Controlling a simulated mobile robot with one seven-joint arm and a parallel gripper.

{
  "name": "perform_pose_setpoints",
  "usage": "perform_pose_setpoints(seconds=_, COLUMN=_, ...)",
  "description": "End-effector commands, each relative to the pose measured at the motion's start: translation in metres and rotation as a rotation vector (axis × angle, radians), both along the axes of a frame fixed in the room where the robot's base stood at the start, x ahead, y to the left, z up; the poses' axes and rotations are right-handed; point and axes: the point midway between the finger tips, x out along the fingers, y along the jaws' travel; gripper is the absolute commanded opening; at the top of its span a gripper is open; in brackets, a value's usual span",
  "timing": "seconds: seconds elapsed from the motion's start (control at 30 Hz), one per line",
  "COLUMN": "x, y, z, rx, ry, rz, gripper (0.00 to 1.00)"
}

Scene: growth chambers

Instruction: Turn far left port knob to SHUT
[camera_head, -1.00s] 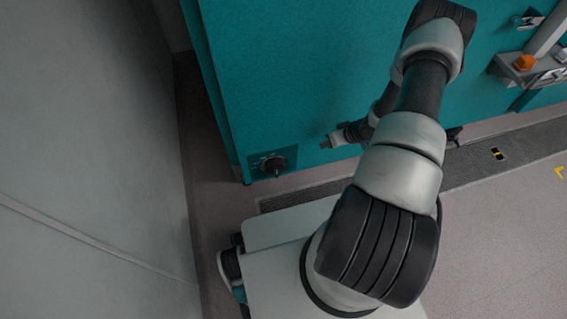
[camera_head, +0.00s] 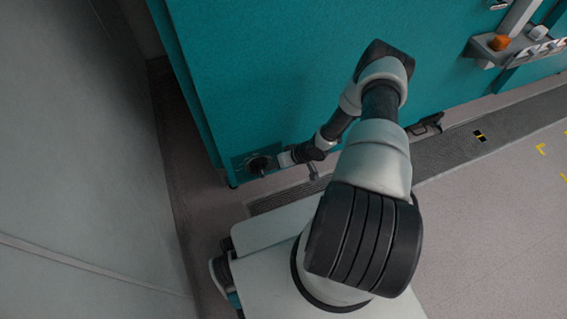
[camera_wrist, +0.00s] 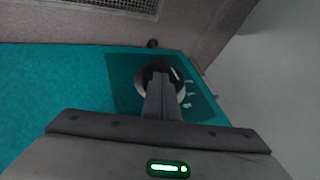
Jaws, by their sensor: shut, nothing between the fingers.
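The far left port knob (camera_head: 258,164) is a dark round knob on a dark teal plate, low on the left end of the teal cabinet front. In the wrist view the knob (camera_wrist: 158,70) shows behind my fingers, with a pale rim and small white marks on the plate at its right. The marks are too small to read. My gripper (camera_head: 282,160) is shut, with its tip at the right side of the knob. In the wrist view the closed fingers (camera_wrist: 160,85) overlap the knob and hide much of it. I cannot tell whether they touch it.
The teal cabinet (camera_head: 270,60) fills the back. A pale wall (camera_head: 70,150) stands close on the left. A floor grating (camera_head: 460,145) runs along the cabinet's foot. A grey fixture with an orange knob (camera_head: 499,42) is at upper right. Open floor (camera_head: 490,240) lies to the right.

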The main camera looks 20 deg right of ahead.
Motion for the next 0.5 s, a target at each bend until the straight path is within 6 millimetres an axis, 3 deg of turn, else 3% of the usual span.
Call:
perform_pose_setpoints(seconds=0.13, x=-0.0008, y=0.0096, z=-0.0003, rx=0.001, ry=0.002, rz=0.001, gripper=0.00)
perform_pose_setpoints(seconds=0.5, x=-0.0007, y=0.0111, z=0.0002, rx=-0.001, ry=0.001, rz=0.002, gripper=0.00)
